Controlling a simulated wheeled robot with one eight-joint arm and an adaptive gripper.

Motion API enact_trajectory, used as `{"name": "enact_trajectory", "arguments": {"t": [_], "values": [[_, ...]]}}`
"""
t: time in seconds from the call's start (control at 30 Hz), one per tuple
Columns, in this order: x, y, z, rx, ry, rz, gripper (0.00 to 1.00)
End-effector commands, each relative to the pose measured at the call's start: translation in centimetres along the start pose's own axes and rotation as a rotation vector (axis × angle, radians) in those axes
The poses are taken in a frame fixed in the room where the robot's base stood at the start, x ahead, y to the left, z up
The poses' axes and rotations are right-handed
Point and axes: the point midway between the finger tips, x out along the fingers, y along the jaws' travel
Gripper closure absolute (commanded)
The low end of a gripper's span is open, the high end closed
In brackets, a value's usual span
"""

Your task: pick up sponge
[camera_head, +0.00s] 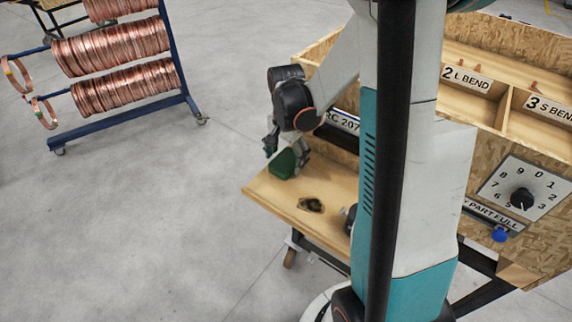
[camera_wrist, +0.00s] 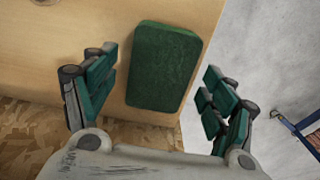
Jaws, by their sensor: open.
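A green sponge (camera_wrist: 164,67), a rounded rectangular block, lies on the wooden bench top (camera_wrist: 60,25) near its edge. In the head view the sponge (camera_head: 284,164) shows near the far left corner of the bench, partly hidden by my gripper. My gripper (camera_wrist: 160,92) is open, with one finger on each side of the sponge in the wrist view and a gap to each. In the head view my gripper (camera_head: 286,146) is at the sponge; its exact height above the bench is hard to tell.
A small dark ring-like object (camera_head: 311,205) lies on the bench. Wooden bins (camera_head: 468,80) with labels and a dial panel (camera_head: 522,198) stand to the right. A blue rack (camera_head: 184,72) with copper coils stands on the floor at the left. Beyond the bench edge is open floor.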

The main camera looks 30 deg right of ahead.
Motion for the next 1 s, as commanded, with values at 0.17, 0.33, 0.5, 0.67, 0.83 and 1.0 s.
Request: {"name": "enact_trajectory", "arguments": {"t": [0.17,0.33,0.5,0.67,0.83,1.0], "values": [[-0.1,0.0,0.0,0.0,0.0,0.0,0.35],[-0.1,0.0,0.0,0.0,0.0,0.0,0.55],[-0.1,0.0,0.0,0.0,0.0,0.0,0.55],[-0.1,0.0,0.0,0.0,0.0,0.0,0.55],[-0.8,0.0,0.0,0.0,0.0,0.0,0.55],[-2.9,0.0,0.0,0.0,0.0,0.0,0.55]]}}
